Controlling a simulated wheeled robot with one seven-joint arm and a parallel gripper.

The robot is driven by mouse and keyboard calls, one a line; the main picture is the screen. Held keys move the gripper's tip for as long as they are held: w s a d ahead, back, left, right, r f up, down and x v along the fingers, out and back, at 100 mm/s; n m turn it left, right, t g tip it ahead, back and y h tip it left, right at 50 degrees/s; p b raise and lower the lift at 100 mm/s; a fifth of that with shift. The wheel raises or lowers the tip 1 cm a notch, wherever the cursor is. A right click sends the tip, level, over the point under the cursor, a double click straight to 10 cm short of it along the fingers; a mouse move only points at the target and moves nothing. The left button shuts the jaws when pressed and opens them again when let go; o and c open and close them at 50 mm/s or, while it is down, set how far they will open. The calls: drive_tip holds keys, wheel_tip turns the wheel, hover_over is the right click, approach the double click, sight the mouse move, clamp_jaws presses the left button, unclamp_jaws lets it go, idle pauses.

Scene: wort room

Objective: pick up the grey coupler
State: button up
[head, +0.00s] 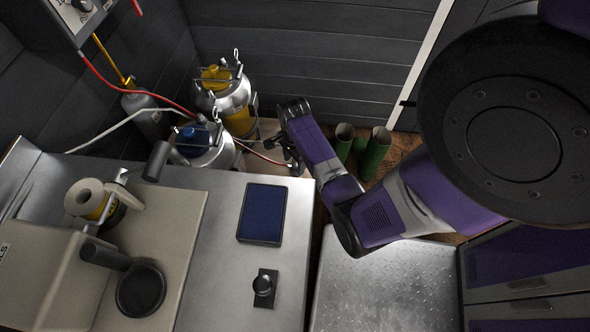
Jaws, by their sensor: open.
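My gripper (281,153) is open, with its dark fingers low beside the front keg (207,150), just past the far end of the steel counter. A red hose runs to the fingers, and a small dark grey shape there is too small and too hidden to name surely as the grey coupler. The front keg has a blue coupler (188,134) on top. The rear keg (237,98) has a yellow coupler (214,74). Whether anything lies between my fingers cannot be told.
The steel counter (215,225) holds a blue tablet-like panel (262,213), a small black plate with a round knob (264,286) and a beige machine (60,280). Green cylinders (375,152) stand right of my gripper. A grey gas bottle (146,112) and hoses are left of the kegs.

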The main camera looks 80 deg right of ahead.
sight(296, 166)
drive_tip(key=f, duration=0.5)
drive_tip(key=shift+s+d+b, duration=0.1)
drive_tip(key=shift+s+b, duration=0.15)
drive_tip(key=shift+b, duration=0.15)
drive_tip(key=shift+c, duration=0.2)
clamp_jaws()
